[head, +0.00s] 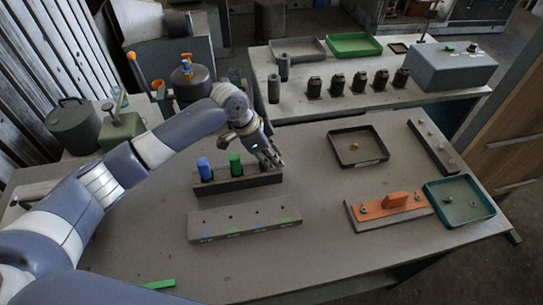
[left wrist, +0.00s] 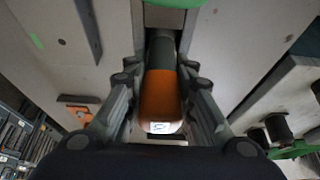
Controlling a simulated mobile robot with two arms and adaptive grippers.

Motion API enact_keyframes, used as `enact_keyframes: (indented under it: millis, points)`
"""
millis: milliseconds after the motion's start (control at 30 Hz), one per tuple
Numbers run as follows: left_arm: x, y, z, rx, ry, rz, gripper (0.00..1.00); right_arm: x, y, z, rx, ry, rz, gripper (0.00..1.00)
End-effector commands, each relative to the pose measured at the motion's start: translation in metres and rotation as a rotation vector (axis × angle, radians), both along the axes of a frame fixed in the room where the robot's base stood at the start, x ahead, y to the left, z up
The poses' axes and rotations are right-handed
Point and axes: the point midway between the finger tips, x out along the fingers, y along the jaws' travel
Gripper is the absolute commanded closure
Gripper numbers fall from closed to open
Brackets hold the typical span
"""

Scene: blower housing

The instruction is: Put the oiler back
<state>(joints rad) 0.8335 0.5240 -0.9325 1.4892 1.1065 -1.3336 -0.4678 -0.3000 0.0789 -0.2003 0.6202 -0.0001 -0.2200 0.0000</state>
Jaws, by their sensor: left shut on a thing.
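My left gripper (head: 270,158) is at the right end of a dark rack (head: 215,187) in the head view. It is shut on an orange-and-dark cylinder, whose orange end (left wrist: 161,97) faces the left wrist camera between the fingers. The head view does not clearly show this cylinder, and I cannot tell whether it is seated in the rack. A blue-topped cylinder (head: 204,168) and a green-topped cylinder (head: 235,164) stand upright in the rack. No label identifies which thing is the oiler. My right gripper is not in view.
A grey block with coloured marks (head: 243,220) lies in front of the rack. The front of the table is mostly clear.

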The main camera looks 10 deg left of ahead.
Motion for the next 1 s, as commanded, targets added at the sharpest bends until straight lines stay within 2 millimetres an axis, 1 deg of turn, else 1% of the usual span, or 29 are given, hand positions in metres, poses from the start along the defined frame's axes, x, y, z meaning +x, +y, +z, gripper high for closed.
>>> enact_keyframes:
  millis: [233,467,500,600,833,867,900,967,1000]
  points:
    - [-0.0001,-0.0001,0.0019,0.000,0.000,0.000,1.00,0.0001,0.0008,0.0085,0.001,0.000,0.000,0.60]
    - [0.0000,-0.0001,0.0004,0.000,0.000,0.000,1.00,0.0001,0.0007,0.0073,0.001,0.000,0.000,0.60]
    - [0.0000,-0.0001,0.0004,0.000,0.000,0.000,0.75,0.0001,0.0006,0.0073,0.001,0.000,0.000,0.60]
    - [0.0000,-0.0001,0.0004,0.000,0.000,0.000,0.54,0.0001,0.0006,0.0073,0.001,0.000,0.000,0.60]
    - [0.0001,0.0001,0.0003,0.000,0.000,0.000,0.54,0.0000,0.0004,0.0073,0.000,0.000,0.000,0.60]
    - [-0.0001,0.0001,0.0001,0.000,0.000,0.000,0.52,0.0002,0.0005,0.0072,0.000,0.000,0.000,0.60]
    - [-0.0001,0.0002,-0.0001,0.000,0.000,0.000,0.42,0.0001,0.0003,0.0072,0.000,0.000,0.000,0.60]
    - [-0.0001,0.0002,-0.0001,0.000,0.000,0.000,0.34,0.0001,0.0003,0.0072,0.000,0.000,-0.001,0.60]
    - [-0.0001,0.0002,-0.0001,0.000,0.000,0.000,0.34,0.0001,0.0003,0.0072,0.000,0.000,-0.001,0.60]
